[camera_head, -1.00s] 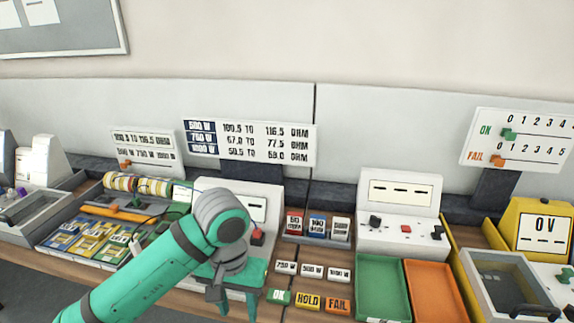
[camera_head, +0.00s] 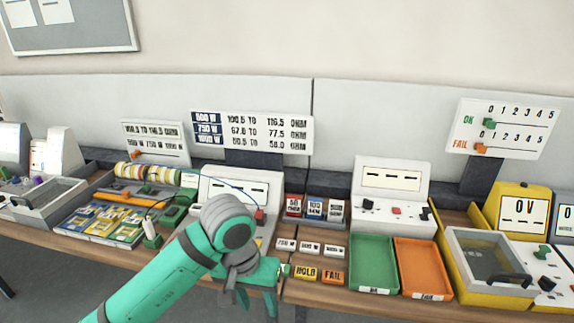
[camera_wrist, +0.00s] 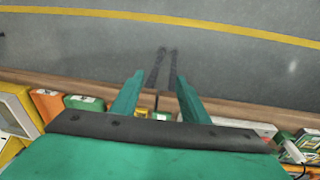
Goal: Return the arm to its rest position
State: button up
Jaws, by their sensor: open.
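My teal arm reaches up from the bottom of the head view, with its grey wrist joint in front of the bench. My gripper (camera_head: 257,303) hangs at the bench's front edge, below the grey meter box (camera_head: 228,190). In the wrist view my gripper (camera_wrist: 160,92) shows two teal fingers spread apart with nothing between them. They point out over the grey floor (camera_wrist: 225,65), past the wooden bench edge. My wrist hides part of the bench and the front of the meter box.
A green tray (camera_head: 373,288) and an orange tray (camera_head: 424,290) lie right of my gripper. HOLD (camera_head: 306,274) and FAIL (camera_head: 333,277) blocks sit close beside it. A yellow-based lidded box (camera_head: 485,265) stands further right. The floor before the bench is clear.

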jog(key=w+d+n+t+h, duration=0.1)
jog(key=w+d+t+h, duration=0.25)
jog(key=d, duration=0.45)
jog(key=w+d+r+n+t+h, duration=0.15)
jog(key=d+t+h, duration=0.25)
jog(key=d, duration=0.4)
jog(key=w+d+n+t+h, duration=0.2)
jog(key=w+d+t+h, duration=0.15)
jog(key=d, duration=0.45)
jog(key=s+a+f+n+t+y, duration=0.25)
jog(key=s+a+f+y, duration=0.25)
jog(key=s+f, duration=0.35)
jog(key=s+a+f+n+t+y, duration=0.25)
jog(key=s+a+f+y, duration=0.2)
jog(key=s+f, duration=0.45)
jog(key=s+a+f+m+y, duration=0.1)
jog(key=s+a+m, duration=0.2)
jog(key=s, duration=0.7)
jog(key=s+a+f+m+g+y, duration=0.1)
jog(key=s+a+m, duration=0.3)
jog(key=s, duration=0.6)
jog(key=shift+s+a+y, duration=0.25)
jog(key=shift+a+y, duration=0.2)
jog(key=shift+a, duration=0.15)
